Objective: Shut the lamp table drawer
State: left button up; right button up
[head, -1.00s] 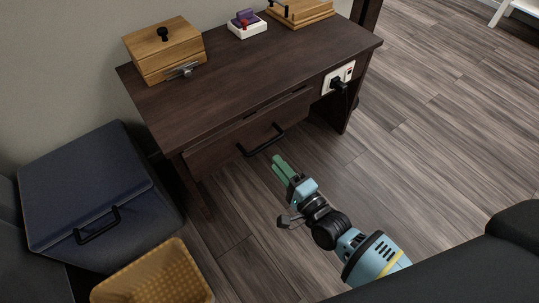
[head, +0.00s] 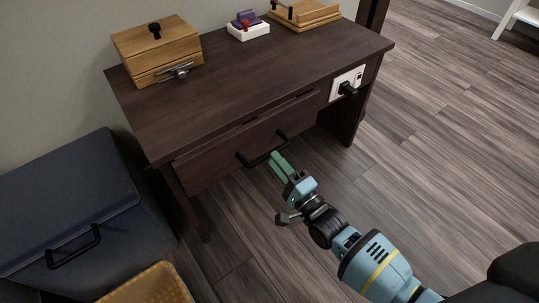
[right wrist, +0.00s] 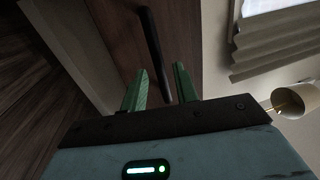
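The lamp table (head: 200,100) is dark brown wood. Its drawer (head: 215,160) has a black bar handle (head: 263,151). A narrow dark gap shows along the drawer's top edge, so its front stands a little out from the table. My right gripper (head: 279,165) has green fingers close to the right part of the handle. In the right wrist view, the fingers (right wrist: 160,88) are apart, with nothing held. The handle (right wrist: 153,50) appears between and beyond them there; I cannot tell whether they touch it. My left gripper is out of view.
On the tabletop are a wooden box (head: 157,50), a small white tray (head: 249,31) with purple and red items, and a wooden stand (head: 303,14). A socket with a black plug (head: 346,88) is right of the drawer. A dark blue box (head: 70,210) and yellow basket (head: 150,285) are at left.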

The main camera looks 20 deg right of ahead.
jog(key=shift+b+x, duration=0.4)
jog(key=shift+x, duration=1.4)
grip_shut()
